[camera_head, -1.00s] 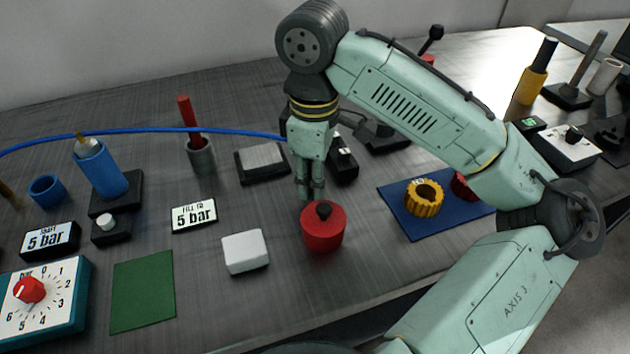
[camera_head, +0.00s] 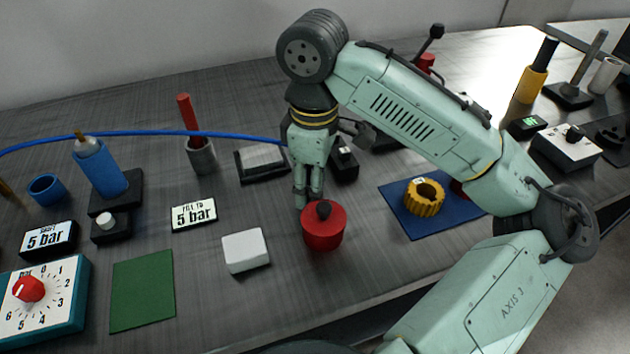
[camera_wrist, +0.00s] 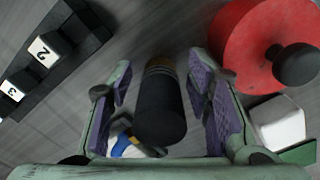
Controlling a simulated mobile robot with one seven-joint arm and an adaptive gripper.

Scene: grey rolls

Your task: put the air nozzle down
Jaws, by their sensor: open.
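A black cylinder with a tan band, apparently the air nozzle (camera_wrist: 160,112), stands between the fingers in the wrist view. My gripper (camera_head: 308,203) is low over the bench, just behind the red round lidded pot (camera_head: 323,232). In the wrist view my gripper (camera_wrist: 160,80) is open, with a purple-padded finger on each side of the cylinder and gaps visible. A blue hose (camera_head: 200,133) runs from the left and passes out of sight behind my gripper. The head view does not show the nozzle clearly. I cannot tell whether its far end touches the bench.
A white block (camera_head: 245,250) lies left of the red pot. A blue mat (camera_head: 408,222) with a yellow gear (camera_head: 424,197) is to the right. A black numbered block (camera_wrist: 60,50) is close by in the wrist view. A green mat (camera_head: 142,290) lies front left.

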